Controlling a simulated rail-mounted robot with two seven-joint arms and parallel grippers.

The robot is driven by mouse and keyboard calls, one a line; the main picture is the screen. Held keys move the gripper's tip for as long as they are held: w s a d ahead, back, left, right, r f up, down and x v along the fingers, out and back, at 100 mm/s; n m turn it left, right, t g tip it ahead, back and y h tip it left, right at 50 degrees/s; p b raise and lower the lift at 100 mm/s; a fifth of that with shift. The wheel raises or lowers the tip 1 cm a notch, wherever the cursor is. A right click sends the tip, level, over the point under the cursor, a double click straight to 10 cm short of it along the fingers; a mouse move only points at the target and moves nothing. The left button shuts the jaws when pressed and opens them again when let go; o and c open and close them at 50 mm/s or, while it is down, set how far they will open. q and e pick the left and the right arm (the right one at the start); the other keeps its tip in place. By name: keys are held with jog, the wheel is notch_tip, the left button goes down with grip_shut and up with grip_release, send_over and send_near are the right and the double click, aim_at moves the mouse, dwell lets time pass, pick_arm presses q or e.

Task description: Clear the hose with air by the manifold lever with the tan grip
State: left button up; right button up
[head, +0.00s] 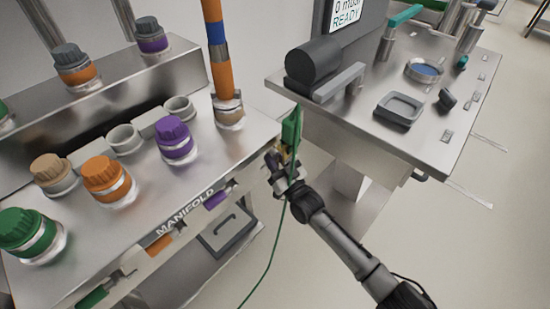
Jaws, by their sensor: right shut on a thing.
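The steel manifold (255,133) fills the left side, with its label on the front edge. Front levers with green (92,298), orange (159,244) and purple (216,199) grips show in a row. My right gripper (273,160) is at the right end of this row, shut on the lever with the tan grip, which the fingers mostly hide. My left gripper is not in view.
A green piece (291,130) with a thin green cable (268,260) hangs beside my right gripper. Capped ports in green, tan, orange and purple line the manifold top. A second steel table (440,160) with a display stands at right; floor lies between.

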grip_shut()
jog(key=shift+r+m+p, duration=0.1)
jog(key=shift+m+p, duration=0.3)
jog(key=shift+p, duration=0.1)
jog(key=m+h+p, duration=0.1)
jog(key=p, duration=0.1)
jog(key=m+h+p, duration=0.1)
jog(key=m, duration=0.1)
jog(key=a+m+h+p, duration=0.1)
jog(key=m+p, duration=0.1)
jog(key=shift+s+r+p, duration=0.2)
jog(key=shift+s+p, duration=0.15)
jog(key=shift+s, duration=0.05)
jog(key=shift+s+a+m+h+p, duration=0.1)
jog(key=shift+m+h+p, duration=0.3)
jog(key=shift+m+p, duration=0.4)
jog(key=shift+s+a+m+h+p, duration=0.1)
jog(key=shift+m+h+p, duration=0.4)
jog(key=shift+m, duration=0.4)
jog(key=shift+f, duration=0.1)
jog(key=o, duration=0.7)
grip_release()
